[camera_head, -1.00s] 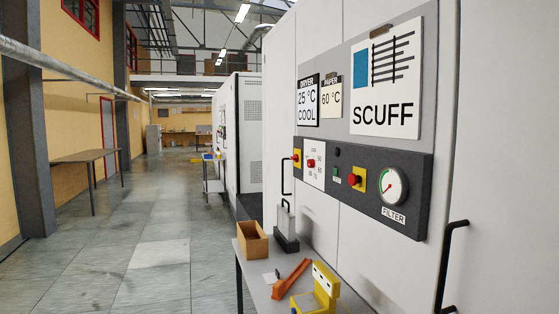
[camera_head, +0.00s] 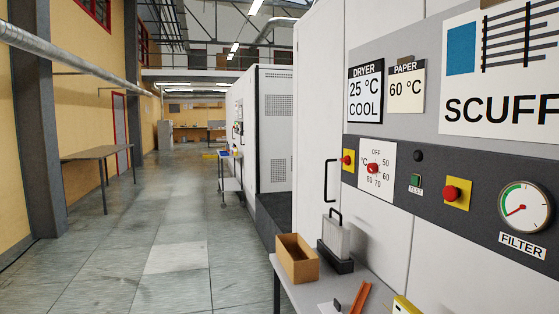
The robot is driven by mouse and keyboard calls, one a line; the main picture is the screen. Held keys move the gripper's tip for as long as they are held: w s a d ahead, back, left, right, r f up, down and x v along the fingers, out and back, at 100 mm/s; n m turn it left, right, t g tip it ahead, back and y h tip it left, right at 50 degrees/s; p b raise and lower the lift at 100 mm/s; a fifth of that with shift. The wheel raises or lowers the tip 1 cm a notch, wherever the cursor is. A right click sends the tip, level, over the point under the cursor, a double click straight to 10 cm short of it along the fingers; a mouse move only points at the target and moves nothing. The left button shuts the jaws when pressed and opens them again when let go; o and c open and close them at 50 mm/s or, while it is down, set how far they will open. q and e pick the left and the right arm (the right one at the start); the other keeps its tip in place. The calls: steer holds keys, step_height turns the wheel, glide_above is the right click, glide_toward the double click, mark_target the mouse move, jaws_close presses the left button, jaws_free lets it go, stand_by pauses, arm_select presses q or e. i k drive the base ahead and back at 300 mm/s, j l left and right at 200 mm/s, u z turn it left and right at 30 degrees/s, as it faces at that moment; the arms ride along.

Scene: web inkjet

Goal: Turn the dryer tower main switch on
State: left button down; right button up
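The dryer tower is a tall light-grey cabinet on the right with a dark control strip (camera_head: 440,175). At the strip's left end is a red knob on a yellow plate (camera_head: 348,160), which looks like the main switch; its exact setting is too small to tell. Beside it is a white dial plate with a red knob (camera_head: 373,168), marked OFF, 50, 60, 70 and 80 °C. Further right are a green TEST button (camera_head: 415,180), a red button on a yellow plate (camera_head: 456,193) and a FILTER gauge (camera_head: 524,208). The DRYER card (camera_head: 365,93) reads 25 °C COOL. Neither gripper shows.
A grey table (camera_head: 322,291) below the panel carries an open cardboard box (camera_head: 296,258), a grey block with a dark base (camera_head: 336,245) and an orange part (camera_head: 361,297). A black door handle (camera_head: 329,180) juts out. The tiled aisle (camera_head: 175,258) at left is clear.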

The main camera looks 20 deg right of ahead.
mark_target(347, 160)
steer(key=i+j, duration=0.15)
steer(key=i, duration=0.5)
steer(key=i+j, duration=0.1)
steer(key=i, duration=0.55)
